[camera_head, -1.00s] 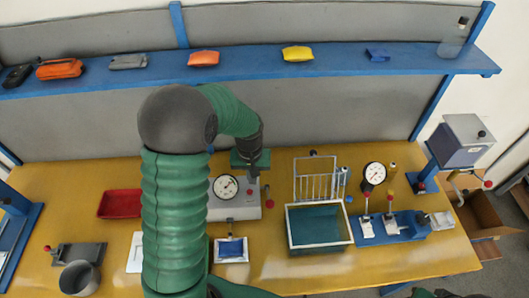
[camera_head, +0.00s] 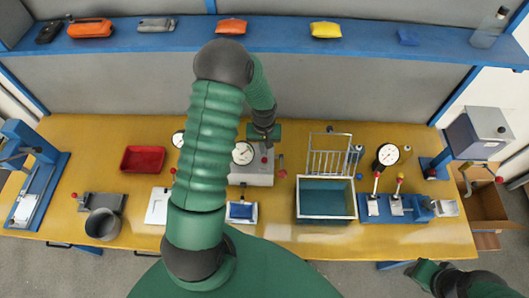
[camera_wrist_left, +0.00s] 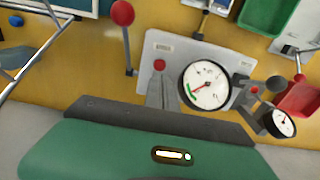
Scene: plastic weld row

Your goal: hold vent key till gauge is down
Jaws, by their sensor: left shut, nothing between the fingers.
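A grey box (camera_head: 252,178) stands on the bench in the middle of the head view, with a white dial gauge (camera_head: 243,153) on it. In the left wrist view its gauge (camera_wrist_left: 205,85) has a red needle pointing to the lower left of the picture. A red button (camera_wrist_left: 160,65), likely the vent key, sits beside the gauge. My left gripper (camera_wrist_left: 162,82) is shut and empty, its fingertips at the button; I cannot tell if they touch it. In the head view, my left gripper (camera_head: 264,140) is over the box. My right gripper (camera_head: 428,272) is low at right; its jaws are unclear.
A red-knobbed lever (camera_wrist_left: 122,12) stands beside the box. A wire rack (camera_head: 330,155) and blue-green basin (camera_head: 326,203) are to its right, and another gauge (camera_head: 387,154) beyond. A red tray (camera_head: 143,159) and metal pot (camera_head: 103,224) are left. A blue shelf (camera_head: 280,40) runs behind.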

